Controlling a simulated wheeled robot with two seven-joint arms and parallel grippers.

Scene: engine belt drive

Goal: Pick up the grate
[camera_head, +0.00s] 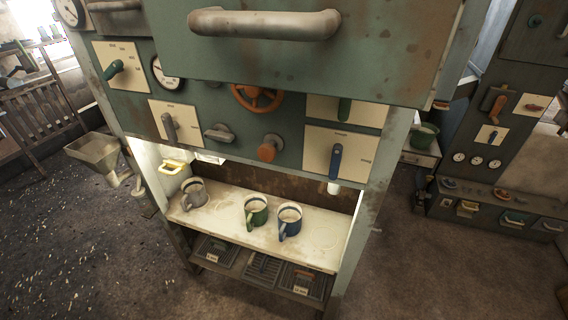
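Dark ribbed grates lie side by side on the low shelf under the mugs. The left one (215,249) and the middle one (262,268) show partly, and the right one (303,280) has a small orange piece and a pale label at its front. I cannot tell which of them is the task's grate. The shelf above hides their back parts. Neither of my grippers is in view.
A grey mug (194,194), a green mug (256,211) and a blue mug (289,219) stand on the pale shelf (225,215). Levers and an orange wheel (257,97) stick out of the green panel above. A metal funnel (95,153) stands left. Floor in front is open.

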